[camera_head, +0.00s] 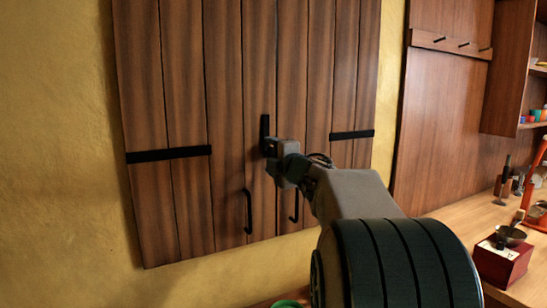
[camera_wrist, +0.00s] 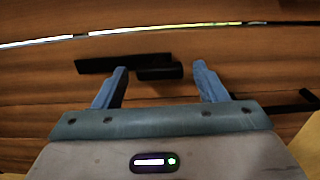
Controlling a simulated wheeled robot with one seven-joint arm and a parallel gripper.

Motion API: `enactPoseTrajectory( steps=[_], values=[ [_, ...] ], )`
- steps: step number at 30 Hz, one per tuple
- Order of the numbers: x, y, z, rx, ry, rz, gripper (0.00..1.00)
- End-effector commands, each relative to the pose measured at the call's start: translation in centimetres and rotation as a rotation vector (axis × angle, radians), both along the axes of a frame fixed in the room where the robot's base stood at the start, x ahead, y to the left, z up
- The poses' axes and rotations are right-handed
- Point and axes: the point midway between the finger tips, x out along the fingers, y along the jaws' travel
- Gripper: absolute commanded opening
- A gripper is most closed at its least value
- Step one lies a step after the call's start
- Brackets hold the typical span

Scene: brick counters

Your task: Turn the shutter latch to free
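The closed wooden shutters (camera_head: 225,90) hang on the yellow wall in the head view. The latch (camera_head: 264,128) is a black bar standing upright near the middle of the shutters. In the wrist view the latch (camera_wrist: 105,64) is a dark bar lying across the picture, with a dark block (camera_wrist: 160,72) at its right part. My gripper (camera_wrist: 160,78) is open, its two blue fingers apart on either side of that block. I cannot tell whether either finger touches it. In the head view my gripper (camera_head: 270,147) is at the latch's lower end and hides part of it.
Two black pull handles, one on the left (camera_head: 248,211) and one on the right (camera_head: 295,206), sit below the latch. Black hinge straps (camera_head: 168,154) cross the shutters. A wooden counter (camera_head: 455,222) at right bears a red box (camera_head: 502,262) and other items.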

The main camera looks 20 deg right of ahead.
Motion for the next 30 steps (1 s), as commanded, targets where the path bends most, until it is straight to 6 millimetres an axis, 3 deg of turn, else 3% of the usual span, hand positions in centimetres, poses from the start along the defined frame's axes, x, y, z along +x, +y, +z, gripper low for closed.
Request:
enactPoseTrajectory(
  steps=[7, 21, 30],
  values=[
    [-1.4, -0.1, 0.0, -0.001, -0.001, -0.002, 0.65],
    [-10.6, -0.4, 0.1, -0.001, -0.002, -0.001, 0.65],
    [-13.6, -0.5, 0.0, -0.001, 0.0, 0.0, 0.65]
  ],
)
